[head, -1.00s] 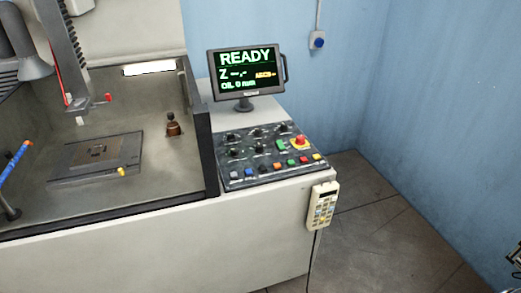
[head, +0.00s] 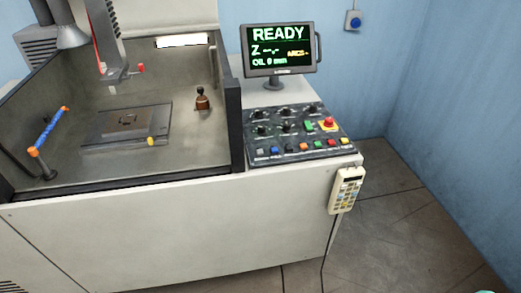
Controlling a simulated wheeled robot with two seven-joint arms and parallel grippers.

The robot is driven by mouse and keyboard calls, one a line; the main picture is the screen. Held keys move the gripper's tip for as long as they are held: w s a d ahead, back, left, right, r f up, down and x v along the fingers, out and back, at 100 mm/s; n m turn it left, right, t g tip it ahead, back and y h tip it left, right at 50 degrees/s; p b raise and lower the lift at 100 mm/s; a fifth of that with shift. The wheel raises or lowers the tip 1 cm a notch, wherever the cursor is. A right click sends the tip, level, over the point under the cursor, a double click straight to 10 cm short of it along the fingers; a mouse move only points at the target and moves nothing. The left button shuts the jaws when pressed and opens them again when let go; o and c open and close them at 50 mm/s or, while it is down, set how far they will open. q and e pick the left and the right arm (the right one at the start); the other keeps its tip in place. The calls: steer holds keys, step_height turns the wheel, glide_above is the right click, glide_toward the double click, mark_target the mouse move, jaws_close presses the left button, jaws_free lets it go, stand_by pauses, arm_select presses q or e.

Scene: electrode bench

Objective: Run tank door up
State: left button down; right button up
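The machine's work tank (head: 70,182) is at the left in the head view. Its front is open above a dark lower edge, and no raised door panel shows there. The control panel (head: 297,134) sits to the right of the tank, with black knobs, a row of small coloured buttons, a green button (head: 310,126) and a red mushroom button (head: 329,123). The button labels are too small to read. The screen (head: 278,50) above the panel reads READY, with OIL 0 mm. Neither of my grippers is in view.
A hand pendant (head: 346,190) hangs at the cabinet's right front corner, its cable running down. Inside the tank are a dark plate (head: 100,128), a blue-orange hose (head: 50,130) and the machine head (head: 104,40). Floor at the right is clear. A teal sliver shows at the bottom right edge.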

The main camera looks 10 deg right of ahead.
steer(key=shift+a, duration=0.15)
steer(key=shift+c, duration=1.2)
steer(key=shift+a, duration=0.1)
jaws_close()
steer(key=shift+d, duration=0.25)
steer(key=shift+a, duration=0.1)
